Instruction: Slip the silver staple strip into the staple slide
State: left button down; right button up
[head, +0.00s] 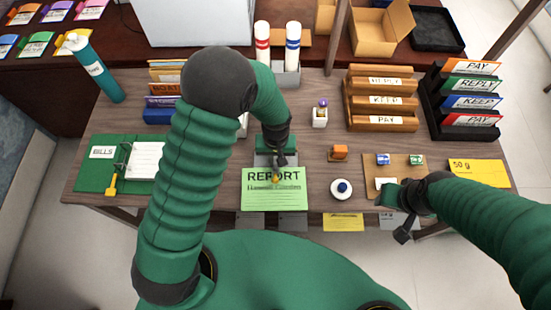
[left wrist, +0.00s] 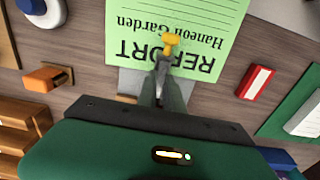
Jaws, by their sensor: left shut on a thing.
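My left gripper (head: 277,165) is over the top edge of a green REPORT sheet (head: 273,198). In the left wrist view its fingers (left wrist: 164,72) are shut on a small piece with a yellow end (left wrist: 170,42), which lies over the word REPORT. A grey plate (left wrist: 131,82) shows partly under the sheet's top edge, beside the fingers. I cannot make out a silver staple strip or a staple slide; the gripper and my left arm may hide them. My right gripper (head: 405,234) is at the front edge of the desk, small and dark; its jaws are unclear.
A red and white block (left wrist: 255,83) lies beside the sheet. An orange block (head: 339,152) and a white round base with a blue knob (head: 342,188) stand to the right. A green binder (head: 96,174) lies left. Wooden trays (head: 381,103) stand behind.

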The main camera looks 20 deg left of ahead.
pick_arm(q)
jog(key=shift+f, duration=0.55)
jog(key=c, duration=1.4)
grip_release()
jog(key=shift+r, duration=0.15)
jog(key=shift+r+p, duration=2.55)
jog(key=shift+r, duration=0.3)
